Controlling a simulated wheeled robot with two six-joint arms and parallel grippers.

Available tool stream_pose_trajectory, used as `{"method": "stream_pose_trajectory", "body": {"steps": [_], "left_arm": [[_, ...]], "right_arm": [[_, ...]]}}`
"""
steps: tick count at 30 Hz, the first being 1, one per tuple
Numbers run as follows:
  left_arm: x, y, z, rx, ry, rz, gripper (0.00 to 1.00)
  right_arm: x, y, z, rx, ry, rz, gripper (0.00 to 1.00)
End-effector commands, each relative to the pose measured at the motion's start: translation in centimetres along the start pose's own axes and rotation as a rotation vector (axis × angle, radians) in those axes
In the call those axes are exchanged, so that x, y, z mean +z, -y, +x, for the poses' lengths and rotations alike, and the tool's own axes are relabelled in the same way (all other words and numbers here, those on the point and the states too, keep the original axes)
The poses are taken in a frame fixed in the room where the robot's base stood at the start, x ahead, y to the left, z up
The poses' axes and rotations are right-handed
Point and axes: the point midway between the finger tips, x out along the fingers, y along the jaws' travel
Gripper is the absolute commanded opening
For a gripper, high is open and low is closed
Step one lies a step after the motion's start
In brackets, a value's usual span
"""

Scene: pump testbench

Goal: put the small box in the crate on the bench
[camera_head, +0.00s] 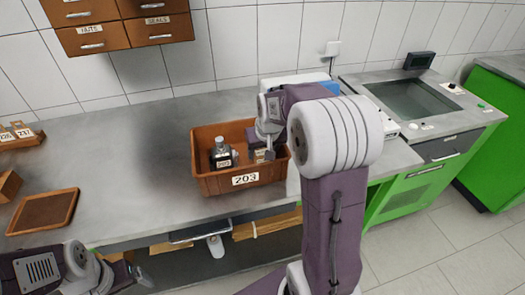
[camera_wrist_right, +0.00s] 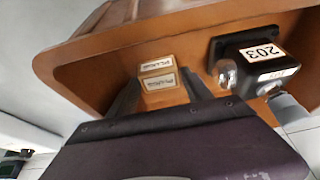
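The brown crate (camera_head: 215,184) labelled 203 stands on the bench (camera_head: 130,170). The small box (camera_head: 260,156), light brown with printed labels, is inside the crate at its right side. In the right wrist view the box (camera_wrist_right: 158,80) lies between the fingers of my right gripper (camera_wrist_right: 162,85), with a narrow gap visible at the right finger. My right gripper (camera_head: 266,146) points down into the crate and looks open around the box. My left gripper (camera_head: 140,277) is low at the bottom left, away from the crate; its finger opening is unclear.
A brown tray (camera_head: 45,212) lies at the bench's left. Drawers (camera_head: 120,22) hang above. The bench between tray and crate is clear.

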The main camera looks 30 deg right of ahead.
Motion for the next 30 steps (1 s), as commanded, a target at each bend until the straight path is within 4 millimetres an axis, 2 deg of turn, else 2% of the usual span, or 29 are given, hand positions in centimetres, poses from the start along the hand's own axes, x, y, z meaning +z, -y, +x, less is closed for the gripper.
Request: {"method": "stream_pose_trajectory", "body": {"steps": [4, 7, 15, 21, 25, 30], "left_arm": [[0.0, 0.0, -0.1, 0.0, 0.0, 0.0, 0.86], [-0.1, 0.0, -0.5, 0.0, 0.0, 0.0, 0.86], [-0.2, 0.0, -2.1, 0.0, 0.0, 0.0, 0.86], [-0.3, -0.1, -2.7, 0.0, 0.0, 0.0, 0.86], [-0.3, -0.1, -2.8, 0.0, 0.0, 0.0, 0.86], [-0.3, -0.1, -2.7, 0.0, 0.0, 0.0, 0.86]], "right_arm": [[-0.1, 0.0, -0.1, 0.0, -0.001, 0.0, 0.58], [-0.3, 0.0, -1.2, 0.0, -0.004, 0.0, 0.58], [-0.4, 0.0, -8.1, 0.0, -0.006, 0.0, 0.58], [-0.3, 0.0, -11.6, 0.0, -0.003, 0.0, 0.58], [-0.2, 0.0, -12.3, 0.0, -0.002, 0.0, 0.58], [-0.1, 0.0, -12.3, 0.0, -0.001, 0.0, 0.58]]}}
